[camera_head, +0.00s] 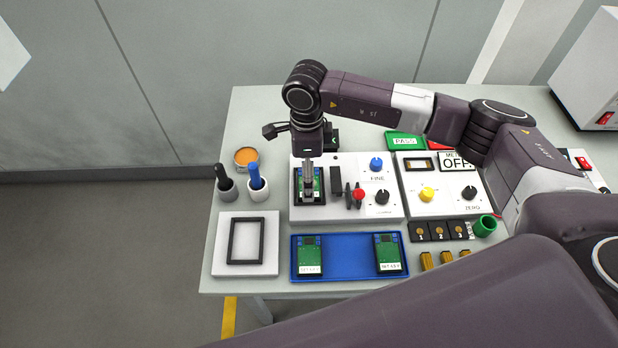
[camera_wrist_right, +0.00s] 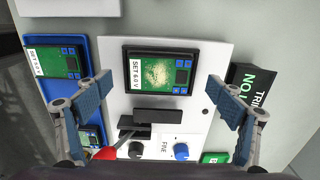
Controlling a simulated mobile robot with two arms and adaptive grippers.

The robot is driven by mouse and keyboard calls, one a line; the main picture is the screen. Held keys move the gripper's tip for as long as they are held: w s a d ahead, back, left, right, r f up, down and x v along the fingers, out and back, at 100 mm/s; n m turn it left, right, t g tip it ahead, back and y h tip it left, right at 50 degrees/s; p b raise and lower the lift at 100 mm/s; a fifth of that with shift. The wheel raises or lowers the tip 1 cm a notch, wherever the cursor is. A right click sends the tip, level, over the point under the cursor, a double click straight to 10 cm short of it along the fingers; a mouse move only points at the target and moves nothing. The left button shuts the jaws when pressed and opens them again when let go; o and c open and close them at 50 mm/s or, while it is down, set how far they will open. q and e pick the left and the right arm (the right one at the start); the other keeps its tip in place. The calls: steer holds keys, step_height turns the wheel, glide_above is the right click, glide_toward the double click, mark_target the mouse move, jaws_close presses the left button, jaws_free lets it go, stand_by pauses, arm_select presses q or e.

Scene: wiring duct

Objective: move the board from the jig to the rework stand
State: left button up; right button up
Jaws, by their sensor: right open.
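The green board (camera_head: 320,183) with a dark display and a white label sits in the black-framed jig on the white control box. It lies flat in the right wrist view (camera_wrist_right: 158,72), its label reading SET 6.0 V. My right gripper (camera_head: 308,190) points down over the jig. In the right wrist view its open fingers (camera_wrist_right: 158,84) stand apart on either side of the board, with nothing between them held. A white block with an empty black rectangular frame (camera_head: 231,242), apparently the rework stand, is at the front left of the table. My left gripper is not in view.
A blue tray (camera_head: 347,270) with two similar boards lies in front of the jig box. A red-tipped lever (camera_head: 358,195) and knobs stand right of the jig. Two cups with pens (camera_head: 257,189) and an orange-filled dish (camera_head: 246,157) stand left.

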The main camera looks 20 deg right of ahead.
steer(key=shift+f, duration=1.15)
steer(key=c, duration=1.2)
steer(key=shift+c, duration=0.3)
steer(key=shift+r, duration=0.2)
